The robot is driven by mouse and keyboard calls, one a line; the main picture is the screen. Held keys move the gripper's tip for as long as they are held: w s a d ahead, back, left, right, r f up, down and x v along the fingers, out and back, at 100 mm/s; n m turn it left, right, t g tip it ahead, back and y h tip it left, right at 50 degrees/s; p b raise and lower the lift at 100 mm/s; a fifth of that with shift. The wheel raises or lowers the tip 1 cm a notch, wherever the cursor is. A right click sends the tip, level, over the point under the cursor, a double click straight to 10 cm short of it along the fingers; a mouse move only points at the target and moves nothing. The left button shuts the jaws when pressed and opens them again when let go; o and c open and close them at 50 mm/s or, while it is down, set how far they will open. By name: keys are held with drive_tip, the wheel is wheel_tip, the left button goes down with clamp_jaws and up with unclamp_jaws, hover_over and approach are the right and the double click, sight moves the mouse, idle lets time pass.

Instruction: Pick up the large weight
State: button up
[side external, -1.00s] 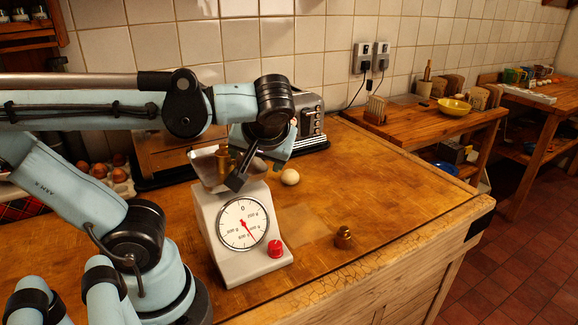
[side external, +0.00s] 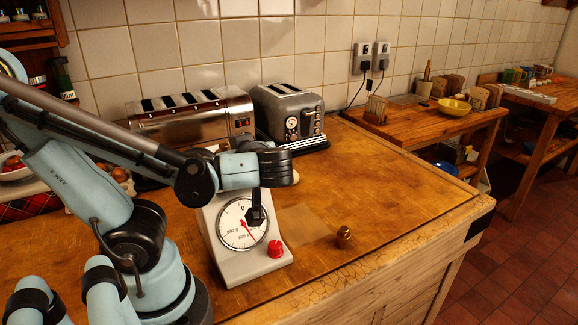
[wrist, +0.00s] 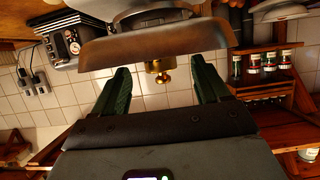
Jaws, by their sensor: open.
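A brass weight (wrist: 157,70) with a small knob shows in the wrist view, partly hidden by the rim of the scale's pan (wrist: 150,45). It lies between my fingers in that picture, apart from both. In the side view my arm hides the pan and this weight. My gripper (side external: 256,216) is in front of the white scale's dial (side external: 240,225); its fingers are open and empty in the wrist view (wrist: 160,90). Another brass weight (side external: 344,235) stands on the worktop right of the scale.
The scale (side external: 248,270) has a red knob (side external: 275,248). Two toasters (side external: 195,120) (side external: 285,112) stand behind it against the tiled wall. The worktop (side external: 380,190) to the right is mostly clear. Jars (wrist: 262,65) stand on a shelf in the wrist view.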

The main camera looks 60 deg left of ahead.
drive_tip(key=shift+x, duration=2.65)
